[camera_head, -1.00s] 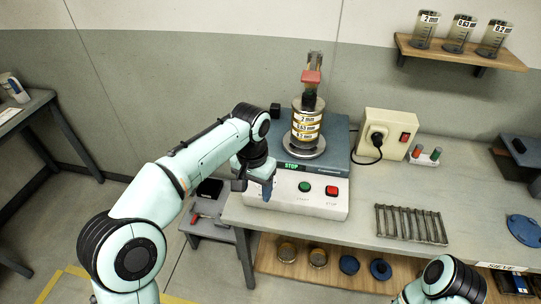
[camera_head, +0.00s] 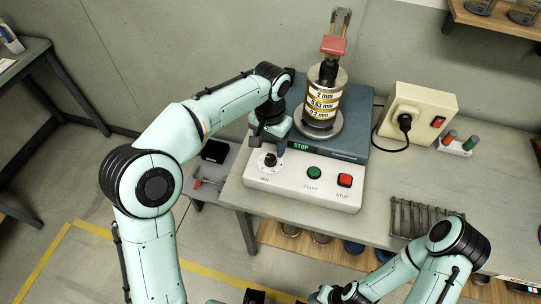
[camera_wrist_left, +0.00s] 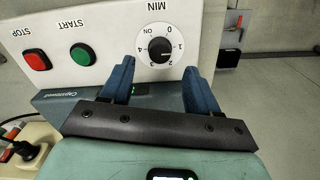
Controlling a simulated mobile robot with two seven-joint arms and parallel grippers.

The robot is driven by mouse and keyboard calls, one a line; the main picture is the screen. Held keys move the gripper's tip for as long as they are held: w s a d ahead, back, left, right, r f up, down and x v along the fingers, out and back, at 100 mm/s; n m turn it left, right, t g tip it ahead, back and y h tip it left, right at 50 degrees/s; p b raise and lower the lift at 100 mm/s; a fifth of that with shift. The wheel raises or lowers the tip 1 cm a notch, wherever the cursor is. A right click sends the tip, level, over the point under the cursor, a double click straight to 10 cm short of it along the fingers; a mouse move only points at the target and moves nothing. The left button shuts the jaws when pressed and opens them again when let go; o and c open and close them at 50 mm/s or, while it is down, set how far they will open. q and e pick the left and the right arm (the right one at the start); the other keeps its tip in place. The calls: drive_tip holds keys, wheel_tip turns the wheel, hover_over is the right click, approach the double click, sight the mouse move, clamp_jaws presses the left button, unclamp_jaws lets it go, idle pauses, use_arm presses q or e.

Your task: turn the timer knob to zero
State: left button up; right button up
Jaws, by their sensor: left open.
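The timer knob (camera_head: 268,161) is a small black knob on a white dial at the left of the machine's white front panel (camera_head: 325,190). In the left wrist view the knob (camera_wrist_left: 159,48) sits upside down among the dial numbers; I cannot read its pointer surely. My left gripper (camera_head: 279,147) is open, just above and beside the knob. In the wrist view its two blue fingers (camera_wrist_left: 159,66) stand apart on either side of the dial, not closed on the knob. My right gripper (camera_head: 328,294) is at the bottom edge, partly cut off.
A green START button (camera_head: 314,173) and a red STOP button (camera_head: 345,180) are right of the dial. The sieve stack (camera_head: 321,100) stands on the machine. A socket box (camera_head: 418,113) and a metal rack (camera_head: 420,218) are to the right.

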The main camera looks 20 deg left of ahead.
sight(270, 158)
use_arm(q)
wheel_tip(270, 158, down, 6)
drive_tip(key=shift+w+r+b, duration=0.1)
drive_tip(key=shift+b, duration=0.25)
drive_tip(key=c, duration=1)
